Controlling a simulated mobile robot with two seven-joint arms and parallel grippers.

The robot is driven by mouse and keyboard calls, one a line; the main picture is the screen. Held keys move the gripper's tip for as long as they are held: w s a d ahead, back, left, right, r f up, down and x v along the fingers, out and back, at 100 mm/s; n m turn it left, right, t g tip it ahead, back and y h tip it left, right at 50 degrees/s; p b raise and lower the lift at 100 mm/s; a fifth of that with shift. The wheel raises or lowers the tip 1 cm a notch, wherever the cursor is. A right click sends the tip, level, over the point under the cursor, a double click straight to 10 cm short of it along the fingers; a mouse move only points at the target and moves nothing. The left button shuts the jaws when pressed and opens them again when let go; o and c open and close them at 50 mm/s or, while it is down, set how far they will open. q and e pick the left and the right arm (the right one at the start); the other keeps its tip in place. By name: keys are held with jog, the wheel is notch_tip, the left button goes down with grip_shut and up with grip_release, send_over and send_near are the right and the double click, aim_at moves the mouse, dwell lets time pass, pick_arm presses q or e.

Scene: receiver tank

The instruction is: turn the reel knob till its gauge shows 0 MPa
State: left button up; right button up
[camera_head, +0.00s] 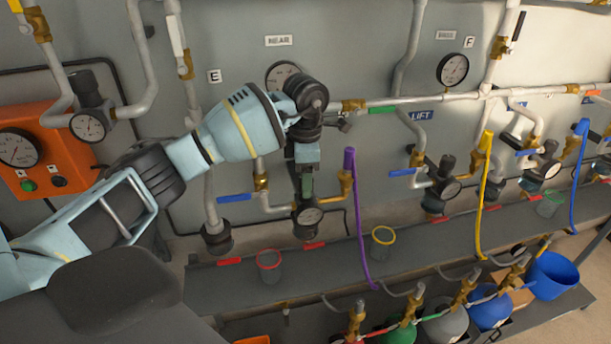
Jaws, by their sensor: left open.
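My left gripper (306,188) comes in from the left and points down over a small regulator with a round gauge (310,216). Its jaws are open around or just above the regulator's top, and they hide the knob there. I cannot tell whether they touch it. The gauge face below is visible, but its needle is too small to read. Similar regulators with gauges stand farther right, at the yellow hose (451,189) and near the blue hose (551,169). No label that I can read says reel. My right gripper is not in view.
Pipes with red, blue and green valve handles run along the grey wall. An orange box (70,125) with a gauge is at left. Cups, including a red-rimmed one (269,267), stand on the dark shelf (340,262). A purple hose (358,215) hangs right of my gripper.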

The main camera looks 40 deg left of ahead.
pick_arm(q)
jog(key=c, duration=1)
jog(key=shift+r+n+p, duration=0.15)
jog(key=shift+n+p, duration=0.35)
jog(key=shift+n, duration=0.2)
jog(key=n+p, duration=0.1)
jog(key=n, duration=0.2)
jog(key=shift+r+p, duration=0.1)
jog(key=shift+p, duration=0.3)
jog(key=n+p, duration=0.1)
jog(key=n, duration=0.3)
jog(key=shift+p, duration=0.35)
jog(key=shift+f+n, duration=0.2)
jog(key=shift+n, duration=0.1)
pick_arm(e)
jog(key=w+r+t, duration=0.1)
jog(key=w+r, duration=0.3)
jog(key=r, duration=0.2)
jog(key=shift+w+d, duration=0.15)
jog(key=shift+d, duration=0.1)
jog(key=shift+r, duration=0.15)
